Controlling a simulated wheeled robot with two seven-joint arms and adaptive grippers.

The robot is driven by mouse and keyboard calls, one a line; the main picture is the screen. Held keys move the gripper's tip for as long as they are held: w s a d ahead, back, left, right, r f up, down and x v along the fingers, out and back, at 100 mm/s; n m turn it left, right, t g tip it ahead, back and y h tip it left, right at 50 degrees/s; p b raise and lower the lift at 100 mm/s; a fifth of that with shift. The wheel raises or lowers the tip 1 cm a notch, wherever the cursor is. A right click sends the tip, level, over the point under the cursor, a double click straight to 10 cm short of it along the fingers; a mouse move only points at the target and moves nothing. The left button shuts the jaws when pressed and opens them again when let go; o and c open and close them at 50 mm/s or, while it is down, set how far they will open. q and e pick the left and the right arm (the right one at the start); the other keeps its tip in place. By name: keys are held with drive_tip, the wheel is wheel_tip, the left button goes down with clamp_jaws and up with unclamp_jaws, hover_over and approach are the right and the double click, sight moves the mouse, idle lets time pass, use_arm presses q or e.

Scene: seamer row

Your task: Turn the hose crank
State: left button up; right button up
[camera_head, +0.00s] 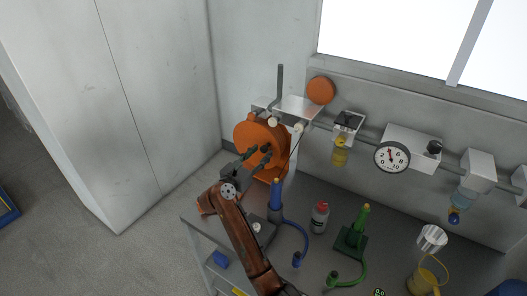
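An orange hose reel (246,130) is mounted at the back left of the bench, against the wall. A pale knob (272,122) shows at its upper front; I cannot tell for certain whether it is the crank's handle. My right gripper (260,153), on a rust-brown arm, is in front of the reel's lower part, below the knob. Its dark fingers are apart with nothing visible between them. I cannot tell whether they touch the reel. The gripper and arm hide part of the reel's lower left. My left gripper is out of view.
The grey bench (335,200) holds a blue stand (276,196), a red-and-white bottle (319,217) and a green stand (352,238) right of my arm. A round gauge (391,157) and boxes hang on the wall rail. A tall pale cabinet (130,100) stands left.

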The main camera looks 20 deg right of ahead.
sight(263, 151)
drive_tip(key=shift+x, duration=1.55)
drive_tip(key=shift+a, duration=0.1)
clamp_jaws()
